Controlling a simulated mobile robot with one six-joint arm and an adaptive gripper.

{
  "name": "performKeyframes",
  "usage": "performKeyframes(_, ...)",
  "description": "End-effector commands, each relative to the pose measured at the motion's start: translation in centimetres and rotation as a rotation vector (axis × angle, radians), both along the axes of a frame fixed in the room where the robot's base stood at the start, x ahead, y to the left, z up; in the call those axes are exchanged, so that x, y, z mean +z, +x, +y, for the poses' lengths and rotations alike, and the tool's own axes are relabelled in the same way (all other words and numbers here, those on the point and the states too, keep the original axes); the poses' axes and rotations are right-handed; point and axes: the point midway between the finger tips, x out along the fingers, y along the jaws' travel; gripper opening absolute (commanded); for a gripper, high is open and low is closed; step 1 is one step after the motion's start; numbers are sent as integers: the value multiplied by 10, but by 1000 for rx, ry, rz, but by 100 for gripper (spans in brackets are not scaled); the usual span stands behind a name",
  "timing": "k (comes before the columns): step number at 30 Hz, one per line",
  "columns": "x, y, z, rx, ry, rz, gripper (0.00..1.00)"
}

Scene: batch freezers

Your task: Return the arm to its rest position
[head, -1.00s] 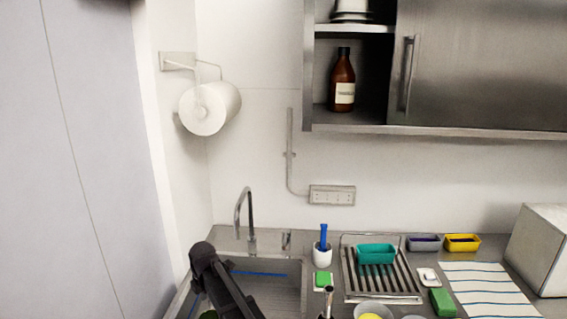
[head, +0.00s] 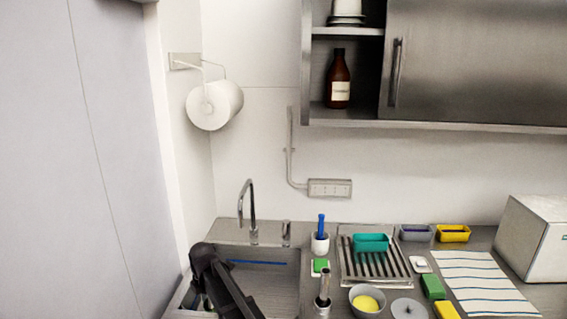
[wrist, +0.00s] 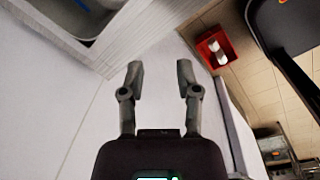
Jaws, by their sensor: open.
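My gripper (wrist: 160,84) shows in the wrist view with its two fingers apart and nothing between them. Pale flat panels lie beyond the fingertips. In the head view my dark arm (head: 222,282) reaches up over the left part of the sink (head: 280,290); the gripper's fingers cannot be made out there.
A faucet (head: 248,205) stands behind the sink. To the right are a drying rack (head: 385,280) with a teal tub (head: 371,242), a bowl (head: 366,301) and a striped cloth (head: 480,285). A steel cabinet (head: 475,60) hangs above. A red crate (wrist: 214,48) is on the tiled floor.

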Motion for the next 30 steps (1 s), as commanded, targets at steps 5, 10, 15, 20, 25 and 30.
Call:
performKeyframes(5,0,0,0,-2,0,0,43)
performKeyframes(10,-4,-1,-17,-74,2,5,43)
performKeyframes(15,-8,-2,-35,-161,3,10,43)
performKeyframes(20,-14,-4,-61,-280,5,18,43)
performKeyframes(25,-22,-9,-96,-449,8,28,43)
performKeyframes(30,-35,-19,-151,-714,13,41,43)
